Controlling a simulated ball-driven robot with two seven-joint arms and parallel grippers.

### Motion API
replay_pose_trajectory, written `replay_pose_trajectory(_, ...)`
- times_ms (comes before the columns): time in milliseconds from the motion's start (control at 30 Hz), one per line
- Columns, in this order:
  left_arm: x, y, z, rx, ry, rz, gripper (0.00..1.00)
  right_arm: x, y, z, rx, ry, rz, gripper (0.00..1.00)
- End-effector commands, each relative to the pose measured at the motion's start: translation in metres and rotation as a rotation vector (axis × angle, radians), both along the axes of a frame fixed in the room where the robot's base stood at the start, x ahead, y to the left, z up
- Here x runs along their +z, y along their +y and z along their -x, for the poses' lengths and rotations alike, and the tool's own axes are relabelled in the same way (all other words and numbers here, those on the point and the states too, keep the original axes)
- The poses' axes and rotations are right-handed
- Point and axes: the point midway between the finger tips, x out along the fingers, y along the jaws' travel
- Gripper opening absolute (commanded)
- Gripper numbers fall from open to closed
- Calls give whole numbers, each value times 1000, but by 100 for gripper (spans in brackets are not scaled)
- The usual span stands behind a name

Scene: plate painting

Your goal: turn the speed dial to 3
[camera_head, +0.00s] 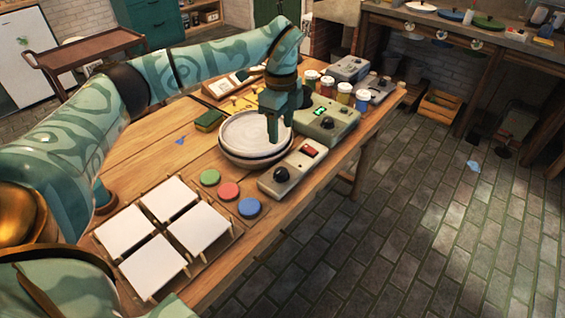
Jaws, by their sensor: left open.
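A pale control box (292,168) sits at the table's right edge, with a black round dial (281,175) at its near end and a red switch (309,150) at its far end. I cannot read marks around the dial. A green-grey box (335,119) with a lit green display stands behind it and also carries a dark knob (327,123). My left gripper (274,138) points down over the right side of a white round plate (240,140), open and with nothing seen between its fingers. It is behind the pale box's dial and apart from it. My right gripper is out of view.
Green, red and blue discs (229,190) lie left of the pale box. Several white square tiles on a rack (163,236) stand at the near end. Paint jars (343,93) and another grey box (350,68) stand at the far end. A sponge (209,120) lies left of the plate.

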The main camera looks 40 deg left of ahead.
Motion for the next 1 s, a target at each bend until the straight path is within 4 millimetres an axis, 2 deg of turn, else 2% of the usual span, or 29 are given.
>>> replay_pose_trajectory(33, -17, 0, 1, -1, 8, 0, 54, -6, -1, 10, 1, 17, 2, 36)
replay_pose_trajectory(167, -52, 0, 1, -1, 9, 2, 54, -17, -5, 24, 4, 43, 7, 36)
replay_pose_trajectory(300, -89, 0, 1, -1, 11, 2, 54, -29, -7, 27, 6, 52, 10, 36)
replay_pose_trajectory(500, -127, -1, 1, -1, 6, 2, 54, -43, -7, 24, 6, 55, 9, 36)
replay_pose_trajectory(700, -143, -1, 0, -2, 3, 2, 54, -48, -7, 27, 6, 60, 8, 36)
replay_pose_trajectory(1000, -144, -1, 0, -2, 1, 2, 54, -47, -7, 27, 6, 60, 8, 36)
